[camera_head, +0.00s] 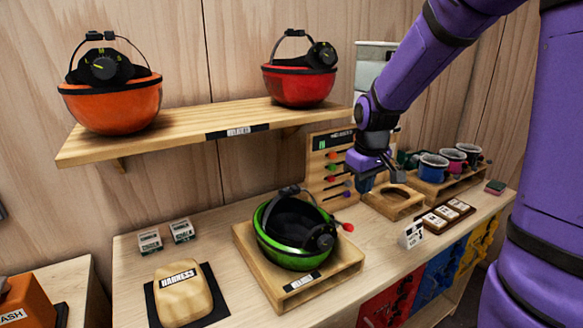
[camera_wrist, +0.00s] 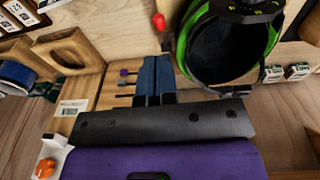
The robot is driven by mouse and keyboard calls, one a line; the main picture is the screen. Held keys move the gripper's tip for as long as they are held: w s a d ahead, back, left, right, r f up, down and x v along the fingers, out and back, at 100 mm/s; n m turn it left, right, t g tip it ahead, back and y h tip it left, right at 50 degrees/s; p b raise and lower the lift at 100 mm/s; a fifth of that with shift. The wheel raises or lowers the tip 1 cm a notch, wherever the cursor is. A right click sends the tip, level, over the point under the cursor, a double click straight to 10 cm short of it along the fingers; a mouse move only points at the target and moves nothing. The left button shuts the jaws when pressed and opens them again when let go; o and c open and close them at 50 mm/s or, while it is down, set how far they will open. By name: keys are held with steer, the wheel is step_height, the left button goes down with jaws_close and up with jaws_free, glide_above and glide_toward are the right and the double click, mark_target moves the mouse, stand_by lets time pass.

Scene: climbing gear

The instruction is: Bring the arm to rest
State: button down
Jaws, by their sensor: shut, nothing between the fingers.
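My purple arm (camera_head: 415,65) reaches in from the right of the head view and bends down over the bench. My gripper (camera_head: 366,186) is above the bench, right of the green helmet and in front of the peg board. In the wrist view its two blue fingers (camera_wrist: 154,76) lie side by side, shut, with nothing seen between them. The green helmet (camera_head: 290,250) rests upside down on a wooden stand (camera_head: 340,277). It also shows in the wrist view (camera_wrist: 187,50), apart from the fingers.
A shelf (camera_head: 180,136) holds an orange helmet (camera_head: 110,106) and a red helmet (camera_head: 300,87). The peg board (camera_head: 325,180) and a wooden holder (camera_head: 393,208) stand close to my gripper. Cups (camera_head: 433,168) stand further right. A tan bag (camera_head: 183,293) lies front left.

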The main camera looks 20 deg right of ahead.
steer(key=s+a+r+m+t, duration=0.1)
steer(key=s+a+r+t, duration=0.1)
steer(key=s+r, duration=0.5)
steer(key=s+a+r+m+t, duration=0.1)
steer(key=s+a+r, duration=0.4)
steer(key=s, duration=0.9)
steer(key=shift+s+r+t, duration=0.35)
steer(key=shift+r+t, duration=0.05)
steer(key=shift+r, duration=0.45)
steer(key=c, duration=1.8)
jaws_free()
steer(key=shift+a, duration=0.1)
steer(key=shift+c, duration=0.2)
